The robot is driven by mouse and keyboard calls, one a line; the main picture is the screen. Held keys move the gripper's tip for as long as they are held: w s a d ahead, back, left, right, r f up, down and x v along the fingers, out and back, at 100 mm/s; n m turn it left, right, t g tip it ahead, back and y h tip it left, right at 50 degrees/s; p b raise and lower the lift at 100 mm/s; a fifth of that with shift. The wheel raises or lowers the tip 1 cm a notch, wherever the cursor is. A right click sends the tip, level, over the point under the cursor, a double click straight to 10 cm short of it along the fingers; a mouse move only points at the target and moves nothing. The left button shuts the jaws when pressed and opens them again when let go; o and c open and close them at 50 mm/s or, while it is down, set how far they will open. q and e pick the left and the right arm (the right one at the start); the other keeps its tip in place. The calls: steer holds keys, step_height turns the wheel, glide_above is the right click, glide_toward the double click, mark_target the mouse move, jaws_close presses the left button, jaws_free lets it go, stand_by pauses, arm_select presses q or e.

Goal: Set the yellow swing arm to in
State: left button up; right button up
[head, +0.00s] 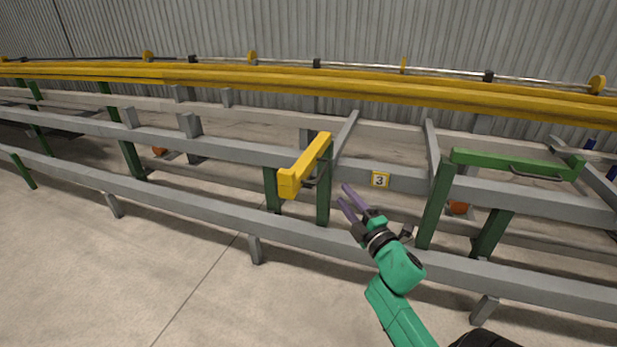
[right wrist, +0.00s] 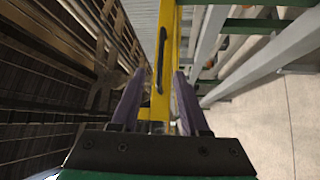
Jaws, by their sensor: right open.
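The yellow swing arm (head: 308,163) sits on a green post (head: 323,198) at the table's near side. Its blunt end juts out toward me past the front rail. A dark bar handle shows along its side in the right wrist view (right wrist: 160,58). My right gripper (head: 345,197), with purple fingers, is open just right of the arm and a little below it. In the right wrist view, the yellow arm lies ahead between the two open fingers (right wrist: 156,100). I cannot tell whether a finger touches it. My left gripper is not in view.
A green swing arm (head: 515,164) with a handle stands further right. Long yellow beams (head: 330,82) run behind. The concrete floor (head: 130,270) in front is clear.

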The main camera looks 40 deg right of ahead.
mark_target(324, 169)
steer(key=b+x, duration=0.1)
steer(key=x, duration=1.1)
steer(key=shift+w, duration=0.2)
jaws_close()
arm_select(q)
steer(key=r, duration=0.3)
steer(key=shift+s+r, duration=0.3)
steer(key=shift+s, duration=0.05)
arm_select(e)
steer(key=shift+f, duration=0.1)
